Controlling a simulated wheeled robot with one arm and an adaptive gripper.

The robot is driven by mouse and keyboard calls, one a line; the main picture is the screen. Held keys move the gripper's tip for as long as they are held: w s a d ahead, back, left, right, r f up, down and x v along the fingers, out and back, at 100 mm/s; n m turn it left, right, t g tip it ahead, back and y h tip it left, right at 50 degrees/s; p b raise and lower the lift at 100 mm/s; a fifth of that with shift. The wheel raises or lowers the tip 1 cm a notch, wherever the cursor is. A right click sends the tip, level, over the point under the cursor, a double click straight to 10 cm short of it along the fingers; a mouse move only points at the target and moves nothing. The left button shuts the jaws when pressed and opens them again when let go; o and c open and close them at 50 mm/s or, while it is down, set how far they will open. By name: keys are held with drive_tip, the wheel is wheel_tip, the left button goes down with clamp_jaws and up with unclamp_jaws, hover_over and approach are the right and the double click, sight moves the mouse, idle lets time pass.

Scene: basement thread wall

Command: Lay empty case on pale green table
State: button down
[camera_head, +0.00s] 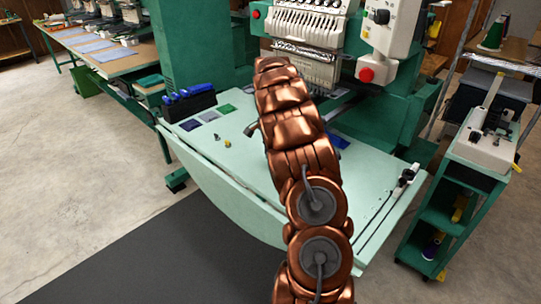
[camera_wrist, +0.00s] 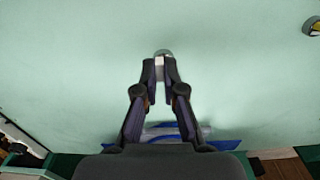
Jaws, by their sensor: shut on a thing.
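The pale green table (camera_head: 230,185) spreads in front of the embroidery machine, and its bare top (camera_wrist: 75,75) fills most of the wrist view. My gripper (camera_wrist: 160,68) is over this surface, its two dark fingers shut on a small silvery metal case (camera_wrist: 163,53). The case shows just beyond the fingertips, and its lower part is hidden between them. I cannot tell whether it touches the table, nor whether it is empty. In the head view my copper arm covers the case and most of the gripper.
Blue and green patches (camera_head: 208,116) and a dark bin with blue items (camera_head: 188,101) lie at the table's left. Small objects (camera_head: 218,138) stand nearby. A blue piece (camera_wrist: 165,143) lies below the fingers in the wrist view. A green cart (camera_head: 455,205) stands right.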

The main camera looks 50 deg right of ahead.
drive_tip(key=shift+w+d, duration=0.1)
drive_tip(key=shift+d, duration=0.05)
drive_tip(key=shift+f, duration=0.35)
drive_tip(key=shift+w+f+p, duration=0.1)
drive_tip(key=shift+f+p, duration=0.3)
drive_tip(key=shift+f, duration=1.05)
drive_tip(key=shift+f, duration=0.15)
drive_tip(key=c, duration=1.3)
unclamp_jaws()
wheel_tip(320, 180, up, 12)
drive_tip(key=shift+r+b, duration=0.15)
drive_tip(key=shift+b, duration=0.65)
